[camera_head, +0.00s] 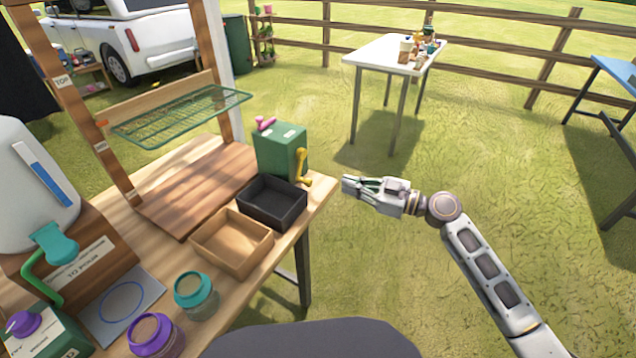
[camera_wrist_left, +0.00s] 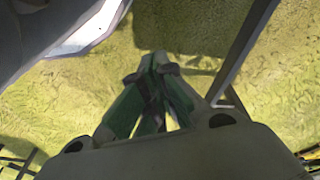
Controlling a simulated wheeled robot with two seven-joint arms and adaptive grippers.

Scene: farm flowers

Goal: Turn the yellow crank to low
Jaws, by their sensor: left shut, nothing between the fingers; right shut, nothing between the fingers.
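The yellow crank (camera_head: 301,167) is on the right side of a green box (camera_head: 281,150) at the table's far right corner. Its handle hangs downward, and a pink crank sits on top of the same box. My right gripper (camera_head: 347,185) is shut and empty, to the right of the yellow crank and apart from it, beyond the table edge. My left gripper (camera_wrist_left: 160,62) shows only in the left wrist view, shut and empty above grass. Any marking for low on the box is too small to read.
On the wooden table (camera_head: 318,200), a black tray (camera_head: 283,218) and a tan tray (camera_head: 228,262) sit in front of the green box. Teal (camera_head: 195,294) and purple-lidded (camera_head: 155,336) jars stand nearer. A green wire shelf (camera_head: 180,115) is behind.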

